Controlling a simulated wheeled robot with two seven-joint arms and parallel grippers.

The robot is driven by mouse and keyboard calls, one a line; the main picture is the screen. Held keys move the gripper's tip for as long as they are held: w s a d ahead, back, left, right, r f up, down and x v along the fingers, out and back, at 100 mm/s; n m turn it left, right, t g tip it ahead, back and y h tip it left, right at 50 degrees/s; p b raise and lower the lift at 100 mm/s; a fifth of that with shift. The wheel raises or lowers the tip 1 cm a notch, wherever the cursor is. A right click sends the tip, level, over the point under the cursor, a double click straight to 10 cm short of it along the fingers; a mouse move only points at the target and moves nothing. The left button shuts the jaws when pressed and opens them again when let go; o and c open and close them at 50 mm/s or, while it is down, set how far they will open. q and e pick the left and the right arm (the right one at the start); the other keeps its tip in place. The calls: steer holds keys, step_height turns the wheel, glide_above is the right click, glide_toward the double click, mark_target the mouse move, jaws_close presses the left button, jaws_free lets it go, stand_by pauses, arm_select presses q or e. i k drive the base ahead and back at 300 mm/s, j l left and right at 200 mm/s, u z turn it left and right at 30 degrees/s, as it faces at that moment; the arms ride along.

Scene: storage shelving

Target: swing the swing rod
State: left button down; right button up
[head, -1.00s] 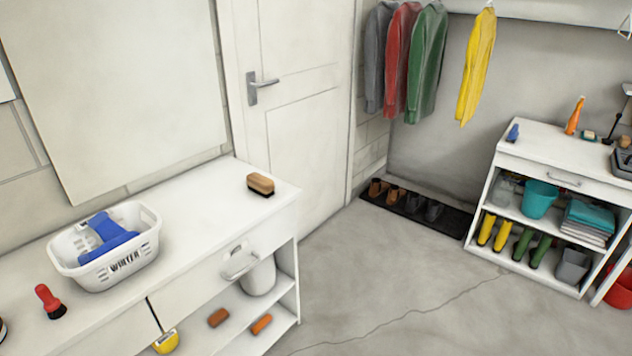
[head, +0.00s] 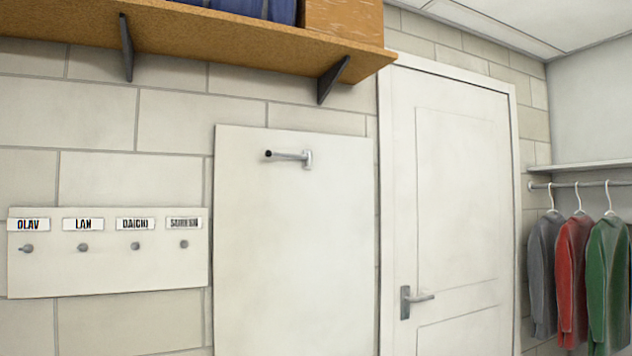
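A short metal rod (head: 286,155) with a dark tip sticks out from a small bracket on a white wall panel (head: 295,250); it looks like the swing rod. It points to the left in the head view, and nothing hangs on it. Neither of my grippers shows in the head view.
A wooden shelf (head: 200,40) on dark brackets hangs above, left of the panel, with blue items and a wooden box on it. A name board (head: 108,270) with several pegs is at the left. A closed white door (head: 455,200) stands right of the panel, then hanging jackets (head: 568,280).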

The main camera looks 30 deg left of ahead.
mark_target(267, 153)
steer(key=i+j, duration=0.3)
steer(key=j, duration=0.15)
steer(key=i+j+u, duration=0.15)
steer(key=i+j, duration=0.15)
steer(key=j, duration=0.15)
